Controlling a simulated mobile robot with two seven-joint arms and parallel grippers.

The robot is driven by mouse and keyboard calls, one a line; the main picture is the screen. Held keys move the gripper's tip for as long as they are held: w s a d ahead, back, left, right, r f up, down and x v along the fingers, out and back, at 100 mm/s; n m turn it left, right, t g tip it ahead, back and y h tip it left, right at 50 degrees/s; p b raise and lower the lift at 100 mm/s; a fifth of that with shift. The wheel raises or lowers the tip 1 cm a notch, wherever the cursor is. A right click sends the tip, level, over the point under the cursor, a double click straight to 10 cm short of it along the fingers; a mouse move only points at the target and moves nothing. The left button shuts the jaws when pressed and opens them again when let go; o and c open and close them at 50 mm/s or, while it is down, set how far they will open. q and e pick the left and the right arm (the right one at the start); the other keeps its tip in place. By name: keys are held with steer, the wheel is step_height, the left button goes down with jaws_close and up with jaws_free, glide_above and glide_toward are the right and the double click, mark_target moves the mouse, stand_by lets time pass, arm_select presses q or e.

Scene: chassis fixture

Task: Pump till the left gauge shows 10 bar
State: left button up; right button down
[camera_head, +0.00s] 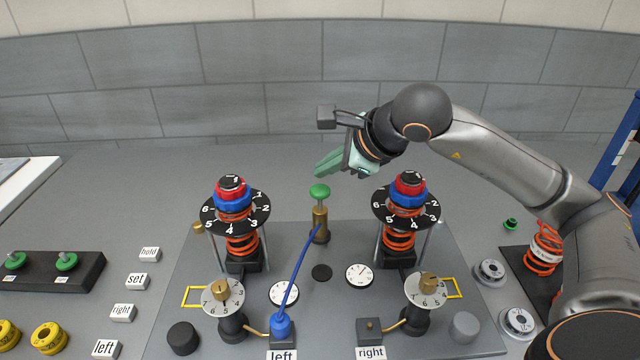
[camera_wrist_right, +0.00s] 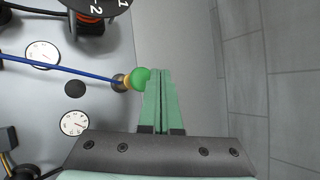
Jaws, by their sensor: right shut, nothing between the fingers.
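The pump (camera_head: 320,225) is a brass cylinder with a green knob (camera_head: 319,191) on top, standing upright at the back middle of the grey plate. A blue hose (camera_head: 303,262) runs from it to a blue connector (camera_head: 281,325) at the block labelled left. The left gauge (camera_head: 284,292) is a white dial partly crossed by the hose; its reading is too small to tell. The right gauge (camera_head: 359,274) is beside it. My right gripper (camera_head: 326,170) is shut and empty, just above and behind the green knob. In the right wrist view the fingers (camera_wrist_right: 160,75) lie beside the knob (camera_wrist_right: 141,78). My left gripper is not in view.
Two spring towers with numbered black discs (camera_head: 235,211) (camera_head: 405,208) flank the pump. Numbered dials (camera_head: 223,298) (camera_head: 426,291) stand in front. A right port block (camera_head: 369,331) has no hose. Label blocks (camera_head: 136,281) and green-knobbed parts lie left. A grey wall stands behind.

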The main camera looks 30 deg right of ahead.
mark_target(326, 191)
steer(key=shift+r+p, duration=1.35)
steer(key=shift+r, duration=0.75)
steer(key=shift+r, duration=0.1)
stand_by(1.4)
step_height(326, 191, up, 4)
steer(key=p, duration=0.4)
steer(key=shift+f, duration=0.2)
steer(key=shift+f, duration=0.1)
